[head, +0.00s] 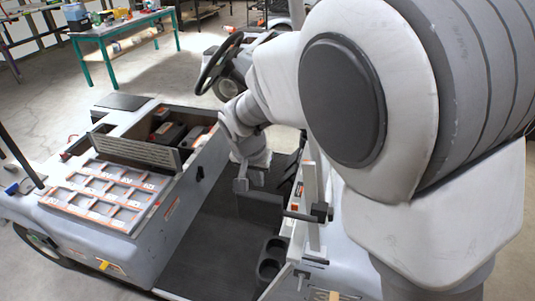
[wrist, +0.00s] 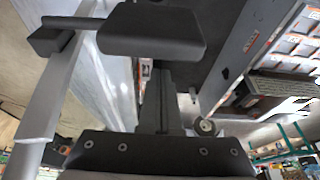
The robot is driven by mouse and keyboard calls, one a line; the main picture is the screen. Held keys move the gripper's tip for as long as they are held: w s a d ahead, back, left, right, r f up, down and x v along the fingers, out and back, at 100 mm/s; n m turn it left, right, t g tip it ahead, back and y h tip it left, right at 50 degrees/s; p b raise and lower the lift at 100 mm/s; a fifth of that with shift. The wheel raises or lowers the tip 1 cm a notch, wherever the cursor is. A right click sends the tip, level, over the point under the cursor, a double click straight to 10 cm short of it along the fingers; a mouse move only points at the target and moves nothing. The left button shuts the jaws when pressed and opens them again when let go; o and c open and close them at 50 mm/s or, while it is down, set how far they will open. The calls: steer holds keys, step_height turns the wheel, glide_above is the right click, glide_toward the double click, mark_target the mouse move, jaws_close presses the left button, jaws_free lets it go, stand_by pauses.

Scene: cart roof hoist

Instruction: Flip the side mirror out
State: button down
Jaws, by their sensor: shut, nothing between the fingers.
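The side mirror (wrist: 152,30) is a dark, rounded slab at the top of the wrist view. A thin dark bar (wrist: 75,22) runs left from it to a dark block on a pale post. In the head view the bar (head: 297,215) points left from the block (head: 320,211) on the upright post; I cannot clearly make out the mirror slab there. My gripper (wrist: 158,85) is shut and empty, its fingertips close to the mirror's lower edge in the wrist view. I cannot tell whether they touch. In the head view my gripper (head: 258,178) is left of the post, partly hidden.
The grey cart has a dark floor (head: 225,245), a tray-topped front panel (head: 105,195), an open bin behind it and a steering wheel (head: 218,62). A green-legged table (head: 118,28) stands at the back left. Concrete floor (head: 45,105) is open left of the cart.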

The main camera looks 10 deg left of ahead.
steer(key=shift+s+f, duration=0.1)
steer(key=shift+s, duration=0.35)
steer(key=shift+s+a, duration=0.1)
